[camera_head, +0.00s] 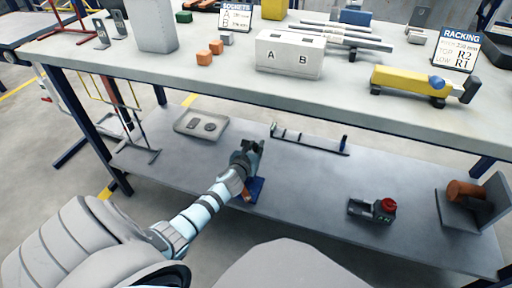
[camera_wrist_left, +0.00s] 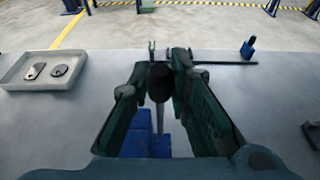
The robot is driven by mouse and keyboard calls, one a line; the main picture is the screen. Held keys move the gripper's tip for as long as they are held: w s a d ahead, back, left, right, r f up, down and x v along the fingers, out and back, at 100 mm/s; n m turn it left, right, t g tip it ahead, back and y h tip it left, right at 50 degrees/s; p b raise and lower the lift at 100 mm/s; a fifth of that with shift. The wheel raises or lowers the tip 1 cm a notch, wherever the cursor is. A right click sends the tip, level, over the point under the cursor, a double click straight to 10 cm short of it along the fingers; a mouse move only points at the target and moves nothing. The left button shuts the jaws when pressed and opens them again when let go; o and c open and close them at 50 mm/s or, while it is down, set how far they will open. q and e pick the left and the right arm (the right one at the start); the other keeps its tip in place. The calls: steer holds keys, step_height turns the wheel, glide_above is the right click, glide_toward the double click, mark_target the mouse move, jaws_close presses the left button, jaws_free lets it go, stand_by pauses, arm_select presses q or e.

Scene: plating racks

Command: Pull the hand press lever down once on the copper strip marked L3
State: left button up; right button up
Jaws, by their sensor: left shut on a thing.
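My left gripper (camera_head: 250,150) reaches over the lower shelf. In the left wrist view, its fingers (camera_wrist_left: 160,72) are closed around a dark round knob (camera_wrist_left: 160,85), which looks like the end of the hand press lever. Below it stands a blue body, apparently the hand press (camera_head: 257,187), also seen between the fingers in the wrist view (camera_wrist_left: 137,142). A small orange-brown piece (camera_head: 247,196) shows at the blue body, partly hidden by my arm; I cannot tell if it is the copper strip, and no L3 mark is readable. My right gripper is not in view.
A grey tray (camera_head: 201,134) with two dark pieces lies left on the lower shelf (camera_head: 310,215). A thin dark rail (camera_head: 310,143) lies behind the gripper. A device with a red knob (camera_head: 373,208) stands to the right. The upper bench (camera_head: 330,95) overhangs behind.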

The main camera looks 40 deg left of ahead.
arm_select(q)
steer(key=shift+s+d+f, duration=0.15)
steer(key=shift+s+d, duration=0.1)
steer(key=shift+s, duration=0.5)
steer(key=shift+s+d+f, duration=0.25)
steer(key=shift+s, duration=0.4)
steer(key=shift+s+d+f, duration=0.2)
steer(key=shift+s, duration=0.45)
steer(key=shift+s+d+f+b, duration=0.25)
steer(key=shift+s+f, duration=0.15)
steer(key=shift+s, duration=0.2)
steer(key=shift+s+d+f+b, duration=0.15)
steer(key=shift+s+f+b, duration=0.15)
steer(key=shift+s, duration=0.3)
steer(key=shift+f, duration=0.1)
